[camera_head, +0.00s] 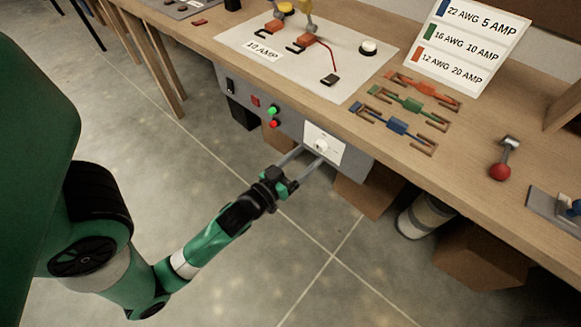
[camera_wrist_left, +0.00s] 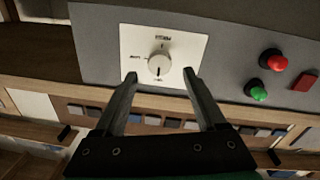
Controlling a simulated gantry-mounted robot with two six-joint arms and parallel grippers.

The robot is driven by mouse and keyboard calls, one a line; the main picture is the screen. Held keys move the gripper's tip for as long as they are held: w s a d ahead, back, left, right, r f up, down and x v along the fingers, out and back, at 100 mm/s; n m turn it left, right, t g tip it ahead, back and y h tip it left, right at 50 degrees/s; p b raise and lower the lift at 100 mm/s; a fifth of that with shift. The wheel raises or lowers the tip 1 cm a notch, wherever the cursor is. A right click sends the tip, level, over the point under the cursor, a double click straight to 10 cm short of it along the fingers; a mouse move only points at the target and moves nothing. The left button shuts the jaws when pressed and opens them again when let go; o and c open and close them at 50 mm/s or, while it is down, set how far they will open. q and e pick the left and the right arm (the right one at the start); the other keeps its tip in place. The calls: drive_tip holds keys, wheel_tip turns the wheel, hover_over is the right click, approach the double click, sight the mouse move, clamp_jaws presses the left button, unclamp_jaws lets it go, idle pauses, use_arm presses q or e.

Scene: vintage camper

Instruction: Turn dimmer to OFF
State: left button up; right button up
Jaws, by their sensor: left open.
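The dimmer is a white round knob (camera_head: 322,146) on a square white plate (camera_head: 336,153) set in the grey panel under the bench edge. In the left wrist view the knob (camera_wrist_left: 159,64) sits on its plate (camera_wrist_left: 190,42), with small labels around it that are too blurred to read surely. My left gripper (camera_head: 307,156) is open in front of the plate. In the left wrist view its two fingers (camera_wrist_left: 160,74) are spread to either side of the knob, with space between each finger and the knob. My right gripper is not in view.
A green button (camera_head: 271,111) and a red button (camera_head: 274,124) sit beside the plate on the grey panel (camera_head: 240,104). Wire pieces (camera_head: 397,126) and a red-ball lever (camera_head: 500,171) are on the bench top. Boxes (camera_head: 367,190) stand below; floor in front is clear.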

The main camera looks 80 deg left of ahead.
use_arm(q)
drive_tip(key=b+v, duration=0.3)
drive_tip(key=v, duration=0.5)
drive_tip(key=shift+f, duration=0.1)
